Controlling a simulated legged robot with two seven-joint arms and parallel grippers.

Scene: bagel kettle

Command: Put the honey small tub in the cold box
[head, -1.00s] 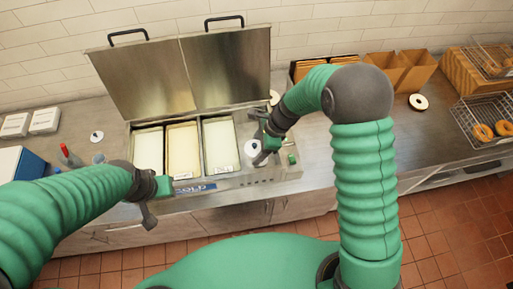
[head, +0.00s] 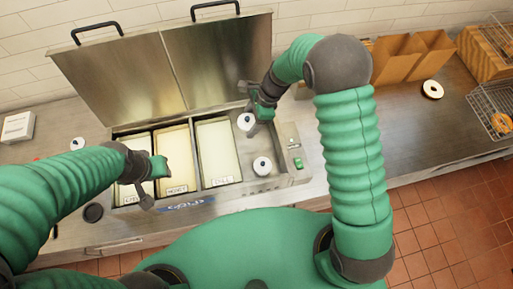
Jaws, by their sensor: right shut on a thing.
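The cold box (head: 292,165) is a steel counter unit with its lids raised at the back and a blue label on its front. It holds large cream-filled pans; the middle pan (head: 175,153) has a label that seems to read honey. My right gripper (head: 257,118) is shut on a white round small tub (head: 246,121) at the right pan's back corner; its name is not readable. A second white round tub (head: 262,166) sits on the box's right part, clear of the gripper. My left gripper (head: 152,185) is over the left pans; its finger gap is unclear.
The raised lids (head: 215,55) stand behind the box. Brown paper bags (head: 410,55), a white ring-shaped item (head: 432,89) and wire baskets (head: 495,105) are on the right counter. A white box (head: 18,127) is at far left. The counter right of the box is mostly clear.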

